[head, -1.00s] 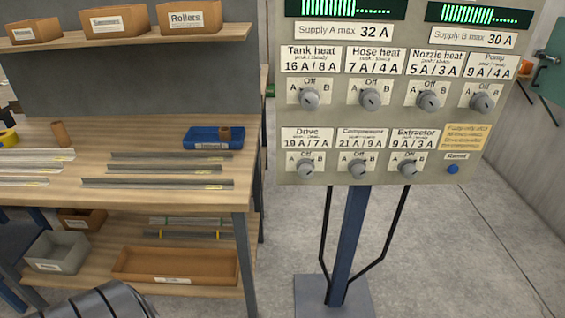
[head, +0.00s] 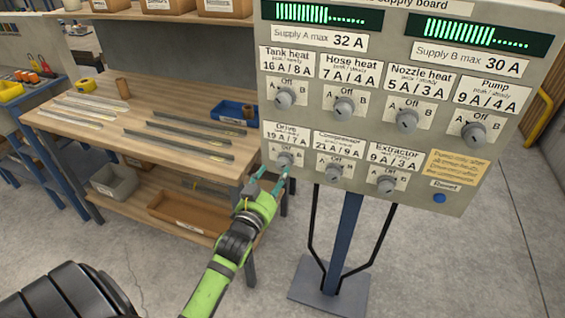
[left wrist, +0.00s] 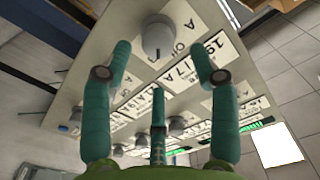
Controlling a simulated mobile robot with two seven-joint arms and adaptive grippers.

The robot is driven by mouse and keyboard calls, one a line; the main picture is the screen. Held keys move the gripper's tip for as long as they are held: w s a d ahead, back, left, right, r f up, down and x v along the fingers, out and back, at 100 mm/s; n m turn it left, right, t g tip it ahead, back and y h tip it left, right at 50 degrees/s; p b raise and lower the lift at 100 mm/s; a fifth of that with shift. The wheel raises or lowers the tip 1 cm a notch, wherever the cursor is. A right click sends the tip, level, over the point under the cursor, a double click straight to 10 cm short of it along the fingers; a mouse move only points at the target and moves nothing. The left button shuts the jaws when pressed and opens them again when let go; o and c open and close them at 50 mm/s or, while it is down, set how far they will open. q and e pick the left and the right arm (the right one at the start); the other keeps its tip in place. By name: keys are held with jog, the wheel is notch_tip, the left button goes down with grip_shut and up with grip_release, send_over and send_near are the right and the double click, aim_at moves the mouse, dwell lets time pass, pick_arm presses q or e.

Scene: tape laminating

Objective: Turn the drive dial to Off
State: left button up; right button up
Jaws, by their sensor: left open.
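The drive dial (head: 284,160) is a grey round knob low on the left of the supply board (head: 385,65), under the "Drive 19 A / 7 A" label. In the left wrist view the drive dial (left wrist: 158,38) lies ahead, centred between the spread fingers of the left gripper (left wrist: 160,60). No finger clearly touches it. My right gripper is out of view.
The compressor dial (head: 333,172) and extractor dial (head: 386,184) sit to the right in the same row. The tank heat dial (head: 285,98) is above. A workbench (head: 100,120) with metal strips and a blue tray (head: 234,113) stands left, close to the board.

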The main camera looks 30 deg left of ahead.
aim_at(281, 167)
pick_arm(q)
jog(key=p+x, duration=0.1)
jog(key=x, duration=0.4)
jog(key=shift+f, duration=0.1)
jog(key=shift+w, duration=0.3)
jog(key=shift+w+a, duration=0.1)
jog(key=shift+w, duration=0.05)
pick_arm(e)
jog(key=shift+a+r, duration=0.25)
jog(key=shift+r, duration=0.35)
pick_arm(q)
jog(key=c, duration=1.1)
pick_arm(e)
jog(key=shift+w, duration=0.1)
